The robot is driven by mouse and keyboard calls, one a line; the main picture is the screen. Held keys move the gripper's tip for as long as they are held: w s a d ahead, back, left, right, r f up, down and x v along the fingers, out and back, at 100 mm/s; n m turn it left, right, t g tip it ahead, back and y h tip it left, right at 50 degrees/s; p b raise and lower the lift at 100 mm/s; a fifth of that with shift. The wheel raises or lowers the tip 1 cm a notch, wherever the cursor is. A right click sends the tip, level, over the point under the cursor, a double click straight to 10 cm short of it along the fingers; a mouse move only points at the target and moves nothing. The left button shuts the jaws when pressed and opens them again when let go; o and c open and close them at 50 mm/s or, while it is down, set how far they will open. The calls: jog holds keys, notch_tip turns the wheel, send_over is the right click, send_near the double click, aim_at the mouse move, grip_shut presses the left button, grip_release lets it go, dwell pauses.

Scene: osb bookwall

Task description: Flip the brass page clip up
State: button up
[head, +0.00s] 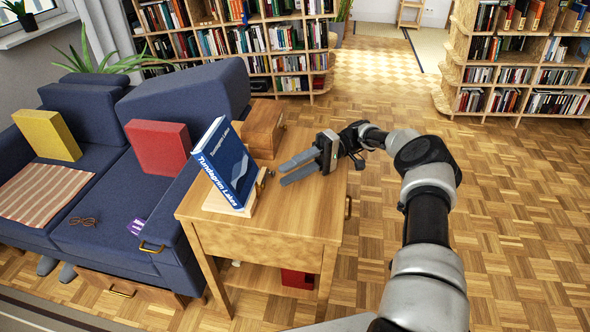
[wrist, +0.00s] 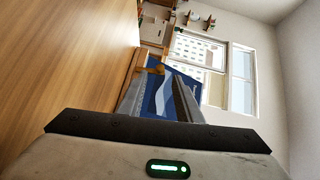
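A blue book (head: 228,165) with white lettering leans upright on a light wooden stand (head: 240,209) on the side table. A small brass piece, which looks like the page clip (head: 261,178), shows at the book's right edge; whether it is up or down is too small to tell. In the wrist view a brass-coloured part (wrist: 157,69) lies against the book (wrist: 170,95). My gripper (head: 282,174) is to the right of the book, above the table, its fingers pointing at the book. The fingers are apart with nothing between them; they also show in the wrist view (wrist: 160,98).
A wooden box (head: 263,128) stands on the table (head: 300,215) behind the book. A blue sofa (head: 110,225) with yellow and red cushions is at the left. Bookshelves (head: 240,50) line the back. The parquet floor on the right is clear.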

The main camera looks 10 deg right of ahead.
aim_at(264, 187)
jog(key=shift+v, duration=1.2)
